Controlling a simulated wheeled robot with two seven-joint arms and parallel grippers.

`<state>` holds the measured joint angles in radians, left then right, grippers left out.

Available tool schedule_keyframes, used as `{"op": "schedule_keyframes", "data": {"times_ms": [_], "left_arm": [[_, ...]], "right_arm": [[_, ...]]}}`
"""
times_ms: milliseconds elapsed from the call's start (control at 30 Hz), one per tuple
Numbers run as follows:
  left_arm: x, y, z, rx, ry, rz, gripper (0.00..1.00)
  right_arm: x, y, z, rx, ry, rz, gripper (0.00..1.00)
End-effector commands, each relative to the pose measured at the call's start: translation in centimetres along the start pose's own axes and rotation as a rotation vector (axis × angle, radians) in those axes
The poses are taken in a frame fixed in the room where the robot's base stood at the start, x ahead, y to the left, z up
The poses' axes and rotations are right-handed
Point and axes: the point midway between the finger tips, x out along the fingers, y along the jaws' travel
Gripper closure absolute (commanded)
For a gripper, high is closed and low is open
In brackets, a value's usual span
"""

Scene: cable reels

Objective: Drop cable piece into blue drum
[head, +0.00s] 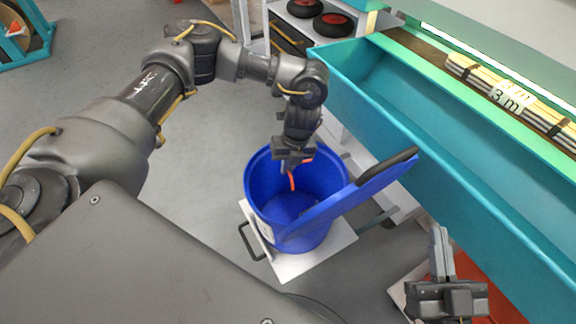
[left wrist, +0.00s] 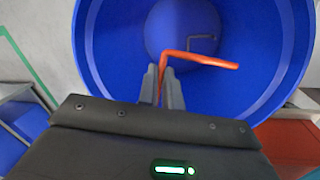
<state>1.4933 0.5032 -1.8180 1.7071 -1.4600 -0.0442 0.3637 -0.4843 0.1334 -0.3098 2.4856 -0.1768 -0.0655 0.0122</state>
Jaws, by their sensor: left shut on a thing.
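The blue drum (head: 262,190) stands open on a white platform, and its inside fills much of the left wrist view (left wrist: 100,45). My left gripper (head: 290,165) points down over the drum's opening. Its two fingers, also seen in the left wrist view (left wrist: 164,88), are shut on a bent orange cable piece (left wrist: 205,60). The cable piece also shows below the fingers in the head view (head: 291,182). A dark bent shape, perhaps a shadow, shows on the drum's bottom. My right gripper (head: 439,245) is at the lower right, away from the drum; its finger gap is unclear.
A blue lid (head: 350,198) with a black grip slants up at the drum's right side. The white platform (head: 290,266) has a dark handle. A long teal trough (head: 450,150) runs along the right. A red surface (head: 490,285) lies beneath the right gripper. Grey floor is clear at left.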

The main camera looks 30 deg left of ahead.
Motion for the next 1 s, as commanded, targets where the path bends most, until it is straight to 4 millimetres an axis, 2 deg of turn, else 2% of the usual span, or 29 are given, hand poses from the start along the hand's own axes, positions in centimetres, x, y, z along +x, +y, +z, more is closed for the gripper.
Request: {"op": "schedule_keyframes", "data": {"times_ms": [200, 467, 500, 667, 1000], "left_arm": [[0.27, -0.04, 0.01, 0.0, 0.0, 0.0, 1.0], [0.24, -0.04, 0.01, 0.0, 0.0, 0.0, 1.0], [0.24, -0.04, 0.01, 0.0, 0.0, 0.0, 0.89], [0.25, -0.04, 0.01, 0.0, 0.0, 0.0, 0.68], [-0.18, -0.05, 0.02, 0.0, -0.001, -0.001, 0.68]], "right_arm": [[0.0, -0.23, -0.87, 0.002, 0.063, -0.007, 1.0], [0.0, -0.25, -0.97, 0.002, 0.068, -0.008, 1.0], [0.0, -0.24, -0.97, 0.002, 0.067, -0.008, 1.0], [0.0, -0.24, -0.94, 0.002, 0.066, -0.007, 1.0], [0.07, -0.26, -0.97, 0.002, 0.059, -0.009, 1.0]]}}
